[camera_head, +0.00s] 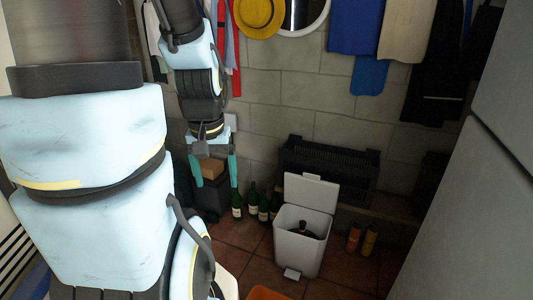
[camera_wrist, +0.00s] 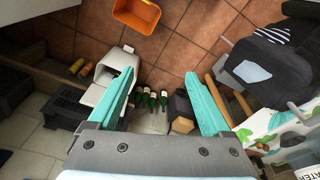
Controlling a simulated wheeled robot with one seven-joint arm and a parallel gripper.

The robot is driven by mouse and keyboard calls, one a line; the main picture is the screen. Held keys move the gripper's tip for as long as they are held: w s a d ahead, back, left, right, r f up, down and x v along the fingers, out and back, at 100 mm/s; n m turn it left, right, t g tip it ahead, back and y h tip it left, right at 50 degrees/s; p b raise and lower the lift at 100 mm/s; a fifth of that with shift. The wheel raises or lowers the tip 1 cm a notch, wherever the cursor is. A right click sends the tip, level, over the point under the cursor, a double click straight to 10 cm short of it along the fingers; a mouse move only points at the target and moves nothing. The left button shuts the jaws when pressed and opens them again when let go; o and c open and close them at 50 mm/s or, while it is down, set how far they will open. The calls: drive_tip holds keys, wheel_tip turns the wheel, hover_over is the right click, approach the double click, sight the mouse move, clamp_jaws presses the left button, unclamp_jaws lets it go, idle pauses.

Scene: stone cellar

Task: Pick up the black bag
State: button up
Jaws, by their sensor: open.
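My gripper (camera_head: 214,172) is open, with its teal fingers pointing down and spread apart and nothing seen between them. It also shows in the wrist view (camera_wrist: 160,76). A large black soft-looking item with a pale grey patch (camera_wrist: 276,88) lies at the right of the wrist view, outside the right finger; it may be the black bag, but I cannot be sure. A dark container (camera_head: 212,207) stands on the floor behind my gripper in the head view, with a brown box (camera_head: 209,168) at its top. My gripper partly hides both.
Several green bottles (camera_head: 252,197) stand on the tiles beside a white pedal bin (camera_head: 299,255) with its lid up. An orange tub (camera_wrist: 137,14) sits on open floor. Clothes (camera_head: 357,25) hang on the wall.

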drive_tip(key=shift+f, duration=0.1)
drive_tip(key=shift+c, duration=0.6)
drive_tip(key=m+t+h+b, duration=0.3)
drive_tip(key=t+b, duration=0.8)
drive_tip(key=b, duration=3.3)
approach(303, 225)
drive_tip(key=shift+n+h, duration=0.3)
drive_tip(key=shift+n, duration=0.1)
drive_tip(key=x, duration=0.1)
drive_tip(key=b+x, duration=0.2)
drive_tip(key=x, duration=0.1)
drive_tip(key=shift+w+a, duration=0.2)
drive_tip(key=shift+a, duration=0.1)
drive_tip(key=b+x, duration=0.1)
drive_tip(key=x, duration=0.1)
drive_tip(key=b+x, duration=0.2)
drive_tip(key=shift+f, duration=0.3)
drive_tip(key=shift+w+d+f, duration=0.1)
drive_tip(key=shift+w, duration=0.3)
drive_tip(key=shift+c, duration=0.4)
